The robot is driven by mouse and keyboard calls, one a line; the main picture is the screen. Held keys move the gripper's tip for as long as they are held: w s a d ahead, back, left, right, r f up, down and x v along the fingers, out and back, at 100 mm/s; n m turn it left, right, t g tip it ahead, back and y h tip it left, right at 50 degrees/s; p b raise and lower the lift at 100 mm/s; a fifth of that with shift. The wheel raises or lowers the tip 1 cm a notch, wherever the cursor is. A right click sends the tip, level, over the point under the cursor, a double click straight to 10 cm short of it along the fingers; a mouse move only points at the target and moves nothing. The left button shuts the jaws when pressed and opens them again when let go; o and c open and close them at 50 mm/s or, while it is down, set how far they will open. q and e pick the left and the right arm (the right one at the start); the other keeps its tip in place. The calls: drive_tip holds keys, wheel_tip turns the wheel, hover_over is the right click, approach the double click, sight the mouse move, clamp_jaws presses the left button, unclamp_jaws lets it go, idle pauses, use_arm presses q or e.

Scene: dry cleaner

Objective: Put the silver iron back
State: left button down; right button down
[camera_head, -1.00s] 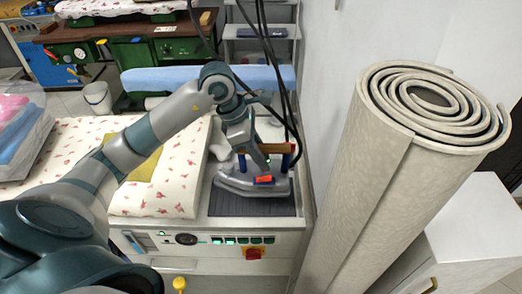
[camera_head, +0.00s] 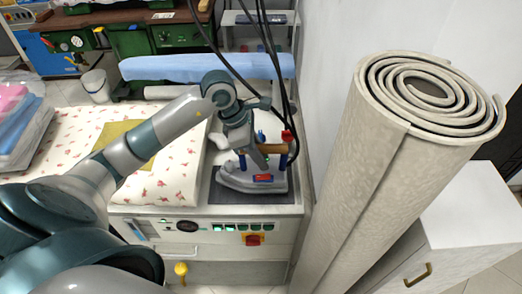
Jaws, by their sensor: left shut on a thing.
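The silver iron (camera_head: 252,181) has a wooden handle on blue posts and a red-and-blue label on its side. It is on or just above the dark rest mat (camera_head: 250,198) at the right end of the ironing table; I cannot tell if its sole touches. My left gripper (camera_head: 261,155) comes down from above and is shut on the iron's wooden handle. The fingertips are partly hidden by the wrist and handle. My right gripper is not in view.
A floral padded board (camera_head: 175,170) with a yellow cloth (camera_head: 122,140) lies left of the mat. Black cables hang over the iron. A wall and a rolled carpet (camera_head: 385,180) stand close on the right. The control panel (camera_head: 215,238) is on the table front.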

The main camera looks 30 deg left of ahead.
use_arm(q)
drive_tip(key=shift+w+f, duration=0.1)
drive_tip(key=shift+f, duration=0.9)
drive_tip(key=shift+f, duration=0.15)
drive_tip(key=c, duration=1.5)
unclamp_jaws()
drive_tip(key=shift+f, duration=0.1)
drive_tip(key=shift+c, duration=0.2)
drive_tip(key=shift+s, duration=0.2)
